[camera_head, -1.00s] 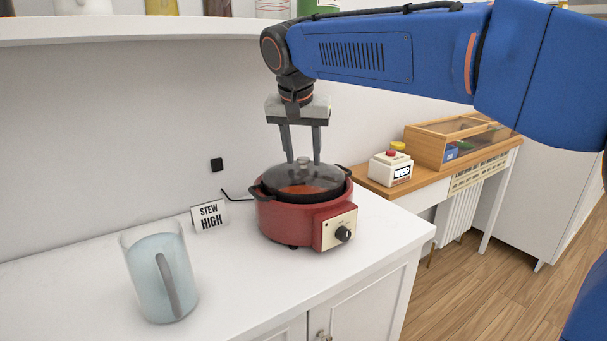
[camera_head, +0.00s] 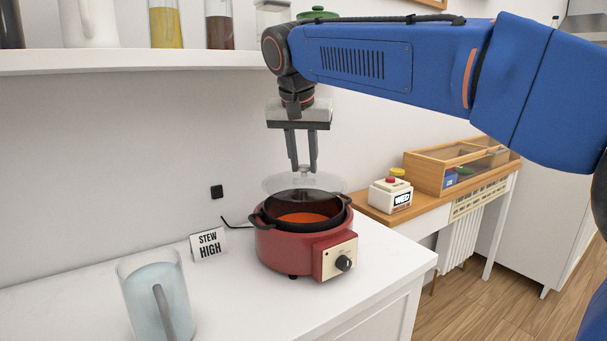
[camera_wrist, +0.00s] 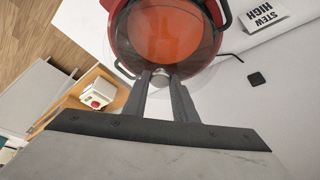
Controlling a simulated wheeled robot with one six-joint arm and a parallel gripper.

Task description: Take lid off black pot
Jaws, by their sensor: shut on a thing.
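The black pot (camera_head: 273,215) sits in a red cooker base with a dial, and orange-red stew shows inside it. The clear glass lid (camera_head: 330,184) hangs above the pot, apart from its rim and roughly level. My gripper (camera_head: 304,168) is above the lid, fingers down, shut on the lid's knob. In the wrist view my gripper (camera_wrist: 162,76) closes on the round grey knob, and the stew shows through the glass. The fingers partly hide the knob in the head view.
A glass pitcher (camera_head: 155,295) stands at the front left of the white counter. A "STEW HIGH" card (camera_head: 208,245) stands left of the cooker. A shelf (camera_head: 130,60) with jars runs above. A wooden side table with a white box (camera_head: 390,194) is at right.

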